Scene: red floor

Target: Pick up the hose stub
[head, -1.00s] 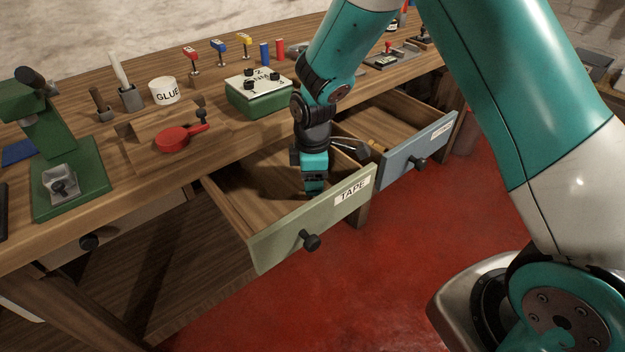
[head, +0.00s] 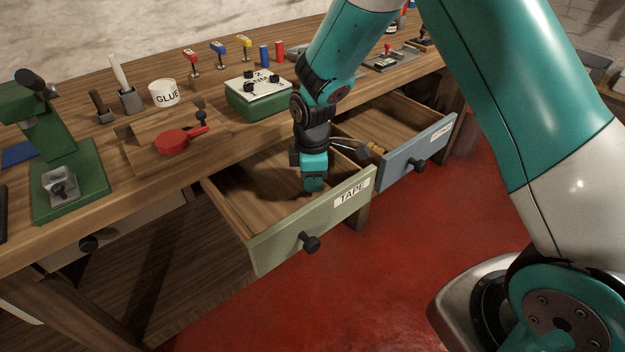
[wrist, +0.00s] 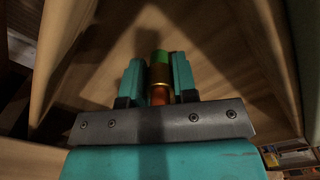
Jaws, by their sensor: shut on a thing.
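The hose stub (wrist: 160,74) shows in the wrist view as a short upright-looking piece with a green end, a brass-coloured middle and an orange-red part nearer the wrist. My gripper (wrist: 159,80) is shut on it, with one teal finger on each side. In the head view my gripper (head: 314,186) points down inside the open green-fronted drawer labelled TAPE (head: 275,243), near its right side. The stub is hidden there behind the fingers and wrist. I cannot tell whether it touches the drawer floor.
A blue-fronted drawer (head: 428,157) stands open to the right, holding a metal tool and small brownish pieces. The green drawer's front and side walls surround my gripper. The workbench above holds a GLUE tub (head: 163,93), a red paddle-shaped thing (head: 174,141) and a green box (head: 256,100).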

